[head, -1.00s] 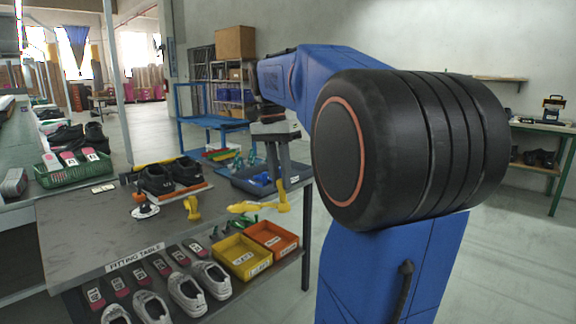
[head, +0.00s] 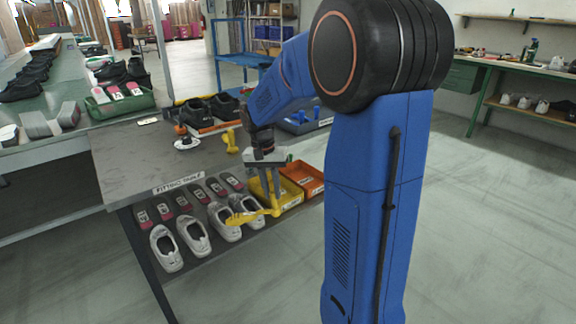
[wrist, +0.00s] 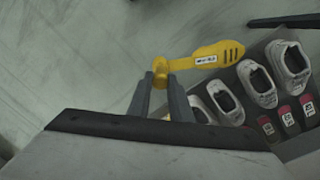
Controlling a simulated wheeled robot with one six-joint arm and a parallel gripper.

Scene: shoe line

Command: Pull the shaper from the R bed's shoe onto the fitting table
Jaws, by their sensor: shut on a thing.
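My gripper (head: 264,180) is shut on a yellow shaper (head: 250,214), which lies roughly level between the fingers. The shaper (wrist: 208,56) has a slotted wide end and a small white label too small to read. It hangs in front of the fitting table (head: 130,165), clear of its top. A second yellow shaper (head: 231,141) stands on the table. A pair of black shoes (head: 196,111) sits on an orange-edged bed near the table's back. The bed's letters cannot be read.
White shoes (head: 193,232) and pink-labelled pieces stand on the lower shelf, beside a yellow bin (head: 290,193) and an orange bin (head: 304,176). A round stand (head: 186,143) is on the table. A green basket (head: 120,103) stands left. The floor at right is clear.

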